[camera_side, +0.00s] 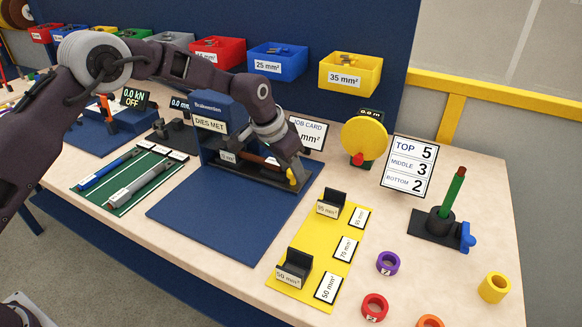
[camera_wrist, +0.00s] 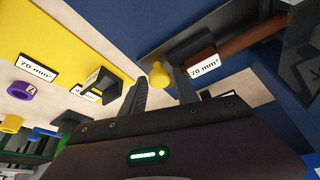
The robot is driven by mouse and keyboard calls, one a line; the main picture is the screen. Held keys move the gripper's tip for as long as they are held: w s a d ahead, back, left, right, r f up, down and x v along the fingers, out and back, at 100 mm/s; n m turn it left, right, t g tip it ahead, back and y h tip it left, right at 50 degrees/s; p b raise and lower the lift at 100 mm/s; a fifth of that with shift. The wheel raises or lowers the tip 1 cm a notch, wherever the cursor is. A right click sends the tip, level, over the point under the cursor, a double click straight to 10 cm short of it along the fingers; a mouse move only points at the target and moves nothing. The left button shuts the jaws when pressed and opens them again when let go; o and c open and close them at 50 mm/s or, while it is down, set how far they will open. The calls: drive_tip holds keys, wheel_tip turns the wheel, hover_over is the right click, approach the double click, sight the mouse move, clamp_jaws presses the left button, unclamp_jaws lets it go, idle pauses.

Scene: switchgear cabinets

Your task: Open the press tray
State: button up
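The press (camera_side: 222,115) is a blue machine labelled "DIES MET", standing on a blue base plate. Its dark tray (camera_side: 245,172) lies low at the front, with a "70 mm²" die block and a brown rod on it. These also show at the upper right of the wrist view, the die block (camera_wrist: 196,52) beside the rod. A yellow knob (camera_side: 291,175) sits at the tray's right end. My gripper (camera_wrist: 159,82) points at this knob, its dark fingers apart, with the knob between or just beyond the tips. I cannot tell whether they touch it.
A yellow die mat (camera_side: 325,243) with dark die blocks lies right of the base plate (camera_side: 225,225). Rings, a priority sign (camera_side: 408,168) and a post stand further right. A green mat (camera_side: 128,180) with cables lies left. The base plate's front is clear.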

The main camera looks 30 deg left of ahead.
clamp_jaws()
idle(1.3)
